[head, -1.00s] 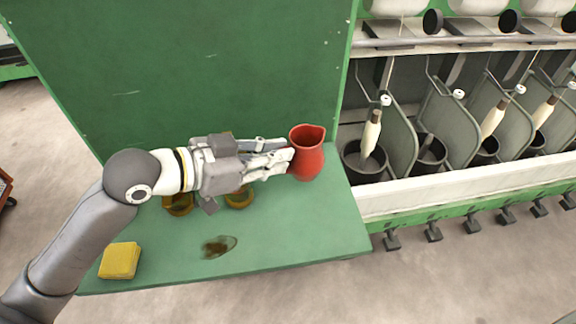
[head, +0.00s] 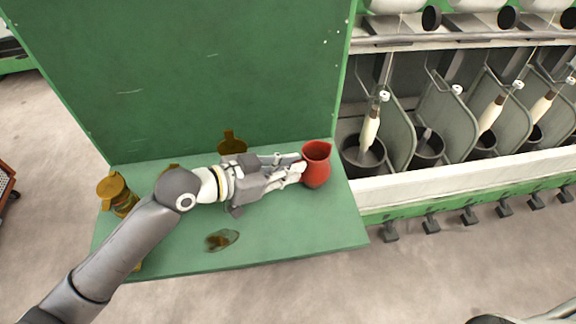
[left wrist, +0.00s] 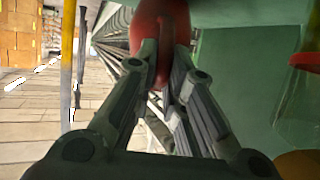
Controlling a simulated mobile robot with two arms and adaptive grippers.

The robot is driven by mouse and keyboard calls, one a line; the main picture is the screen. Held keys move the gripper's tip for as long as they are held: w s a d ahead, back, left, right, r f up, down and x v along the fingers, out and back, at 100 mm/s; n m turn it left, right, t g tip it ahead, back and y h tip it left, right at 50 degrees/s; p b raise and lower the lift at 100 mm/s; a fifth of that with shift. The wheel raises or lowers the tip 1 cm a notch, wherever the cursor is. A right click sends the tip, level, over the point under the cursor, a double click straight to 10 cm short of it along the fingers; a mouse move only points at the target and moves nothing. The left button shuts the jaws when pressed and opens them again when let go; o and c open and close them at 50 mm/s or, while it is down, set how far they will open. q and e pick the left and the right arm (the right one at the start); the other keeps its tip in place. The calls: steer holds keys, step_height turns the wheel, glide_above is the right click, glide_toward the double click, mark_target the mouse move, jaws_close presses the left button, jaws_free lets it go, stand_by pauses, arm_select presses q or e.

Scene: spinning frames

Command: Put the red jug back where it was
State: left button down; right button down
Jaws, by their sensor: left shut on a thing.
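The red jug (head: 317,172) is at the right end of the green table in the head view, upright or nearly so. My left gripper (head: 297,168) comes from the left and is shut on the jug's near left side. I cannot tell whether the jug's base touches the table. In the left wrist view the jug (left wrist: 163,30) shows at the top, between the two fingers (left wrist: 165,65).
The green table (head: 290,235) has a tall green panel (head: 200,80) behind it. Amber jars (head: 117,190) stand at the left and another (head: 232,143) at the back. A brown glassy piece or stain (head: 222,240) lies near the front. Spinning cans (head: 362,155) stand right of the table.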

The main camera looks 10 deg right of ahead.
arm_select(q)
steer(key=shift+f, duration=0.1)
steer(key=c, duration=1.5)
jaws_free()
steer(key=shift+r, duration=0.2)
steer(key=b+v, duration=0.3)
steer(key=v, duration=0.9)
